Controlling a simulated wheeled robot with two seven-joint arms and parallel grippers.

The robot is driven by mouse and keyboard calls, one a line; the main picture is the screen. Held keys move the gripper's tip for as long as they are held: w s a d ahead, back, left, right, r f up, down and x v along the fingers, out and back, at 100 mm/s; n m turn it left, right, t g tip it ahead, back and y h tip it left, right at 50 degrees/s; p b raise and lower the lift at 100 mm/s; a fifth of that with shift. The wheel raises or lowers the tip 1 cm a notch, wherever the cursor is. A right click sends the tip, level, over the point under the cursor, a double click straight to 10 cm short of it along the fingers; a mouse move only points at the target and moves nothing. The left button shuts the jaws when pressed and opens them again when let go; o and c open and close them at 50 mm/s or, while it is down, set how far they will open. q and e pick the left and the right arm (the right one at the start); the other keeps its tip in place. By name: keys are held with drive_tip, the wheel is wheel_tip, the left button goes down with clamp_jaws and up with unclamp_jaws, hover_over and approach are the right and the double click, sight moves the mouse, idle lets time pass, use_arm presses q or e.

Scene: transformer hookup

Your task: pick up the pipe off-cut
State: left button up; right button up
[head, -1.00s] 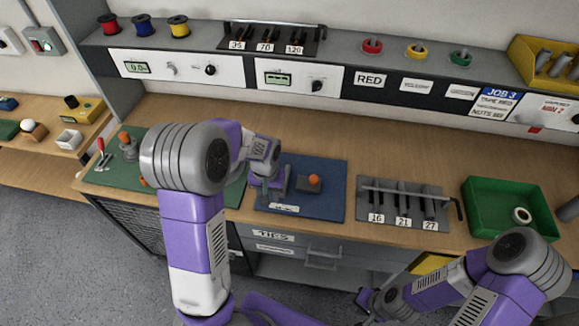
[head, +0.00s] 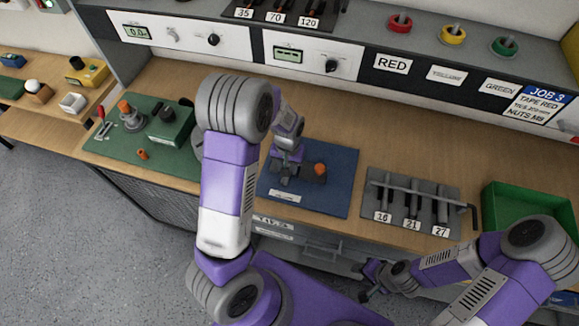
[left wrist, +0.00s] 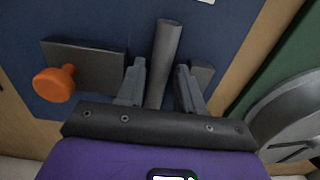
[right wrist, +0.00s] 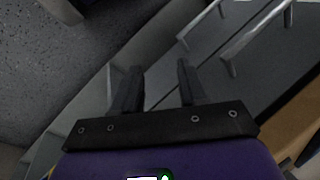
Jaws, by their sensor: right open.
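A dark grey cylinder (left wrist: 164,52), perhaps the pipe off-cut, shows in the left wrist view over the blue mat (head: 335,190). My left gripper (left wrist: 160,82) has one finger on each side of it, with narrow gaps that look free. In the head view my left gripper (head: 286,163) is low over the mat's left part, and my arm hides much around it. A dark block with an orange knob (left wrist: 54,84) is beside the cylinder. My right gripper (head: 370,283) is open and empty in front of the bench; the right wrist view shows it too (right wrist: 160,75).
A rack of hex keys (head: 412,200) and a green tray (head: 530,210) are to the right. A green mat (head: 115,145) with fixtures is left. Bare bench (head: 370,130) lies behind the blue mat. Drawers with handles (right wrist: 260,30) are close to my right gripper.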

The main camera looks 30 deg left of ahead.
use_arm(q)
drive_tip(key=shift+f, duration=0.15)
clamp_jaws()
